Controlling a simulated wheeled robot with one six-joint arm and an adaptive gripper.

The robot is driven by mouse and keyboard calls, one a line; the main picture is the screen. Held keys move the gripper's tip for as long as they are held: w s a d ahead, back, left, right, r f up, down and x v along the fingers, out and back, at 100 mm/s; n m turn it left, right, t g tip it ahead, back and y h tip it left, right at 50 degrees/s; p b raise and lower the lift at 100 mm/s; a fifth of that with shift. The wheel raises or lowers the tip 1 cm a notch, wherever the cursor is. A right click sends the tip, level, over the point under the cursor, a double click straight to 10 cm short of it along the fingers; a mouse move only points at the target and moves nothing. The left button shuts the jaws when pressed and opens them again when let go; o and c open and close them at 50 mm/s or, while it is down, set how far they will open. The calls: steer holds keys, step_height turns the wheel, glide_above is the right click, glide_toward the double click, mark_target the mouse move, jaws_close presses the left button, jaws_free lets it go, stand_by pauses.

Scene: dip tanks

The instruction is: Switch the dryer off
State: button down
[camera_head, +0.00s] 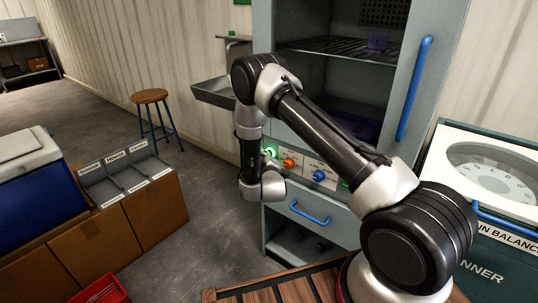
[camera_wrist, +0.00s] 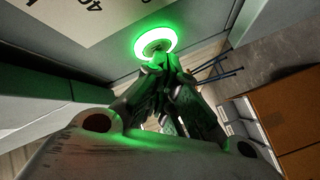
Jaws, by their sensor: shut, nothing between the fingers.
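The dryer (camera_head: 262,110) is a tall blue-grey cabinet with an open upper compartment and wire shelves. Its front panel carries a round button with a lit green ring (camera_head: 270,151), an orange knob (camera_head: 289,163) and a blue knob (camera_head: 319,175). In the wrist view the glowing green ring button (camera_wrist: 155,41) is just beyond the fingertips. My gripper (camera_wrist: 160,62) is shut and empty, its tips at the lower edge of the button; I cannot tell whether they touch it. In the head view my arm hides the gripper's fingers and part of the panel.
A blue handle (camera_head: 414,88) is on the cabinet's door at the right, and a drawer with a blue handle (camera_head: 310,212) is below the panel. A metal sink (camera_head: 213,92) and a stool (camera_head: 150,97) stand behind. Cardboard boxes (camera_head: 106,238) are at left. The floor between is clear.

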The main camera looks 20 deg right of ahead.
steer(key=shift+a, duration=0.1)
stand_by(0.3)
steer(key=shift+s+a, duration=0.25)
steer(key=s+a, duration=0.2)
steer(key=a, duration=0.1)
steer(key=s+a, duration=0.1)
steer(key=shift+s+a, duration=0.25)
steer(key=shift+a, duration=0.15)
stand_by(0.4)
